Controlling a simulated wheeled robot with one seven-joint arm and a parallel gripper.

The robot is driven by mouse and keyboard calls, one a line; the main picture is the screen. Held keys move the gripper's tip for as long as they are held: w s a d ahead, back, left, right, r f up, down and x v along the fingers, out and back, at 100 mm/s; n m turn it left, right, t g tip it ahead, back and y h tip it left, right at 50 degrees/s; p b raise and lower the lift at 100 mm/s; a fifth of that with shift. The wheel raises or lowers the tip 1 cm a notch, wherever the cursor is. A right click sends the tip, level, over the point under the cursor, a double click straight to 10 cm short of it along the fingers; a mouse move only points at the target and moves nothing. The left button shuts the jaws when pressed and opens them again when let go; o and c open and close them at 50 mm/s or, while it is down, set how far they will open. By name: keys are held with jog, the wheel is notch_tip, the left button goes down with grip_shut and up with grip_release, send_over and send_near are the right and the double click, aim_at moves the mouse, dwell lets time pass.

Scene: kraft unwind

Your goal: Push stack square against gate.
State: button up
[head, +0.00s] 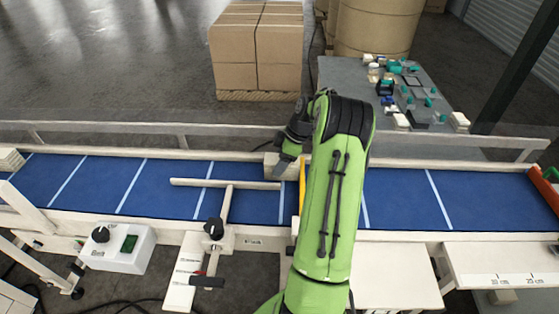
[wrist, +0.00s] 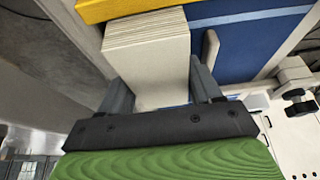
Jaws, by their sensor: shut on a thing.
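The stack (wrist: 150,55) is a cream block of thin layered sheets in the wrist view. My gripper (wrist: 160,80) is shut on it, with a dark finger at each side. A yellow bar (wrist: 135,8), seemingly the gate, crosses just beyond the stack's far end. The two look very close, but I cannot tell if they touch all along. In the head view, the yellow bar (head: 302,184) stands across the blue belt, partly hidden by my green arm. The stack (head: 270,162) shows only partly beside my gripper (head: 284,163), near the belt's far edge.
A cream T-shaped guide (head: 225,184) lies over the blue belt (head: 400,190) left of my gripper. Another layered stack (head: 10,160) is at the far left. A grey table (head: 345,75) with small items stands behind the rail.

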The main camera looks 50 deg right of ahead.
jog(key=shift+f, duration=0.15)
dwell(0.6)
jog(key=o, duration=1.2)
jog(key=p+v, duration=0.1)
jog(key=v, duration=1.5)
jog(key=shift+p, duration=0.4)
jog(key=shift+a, duration=0.1)
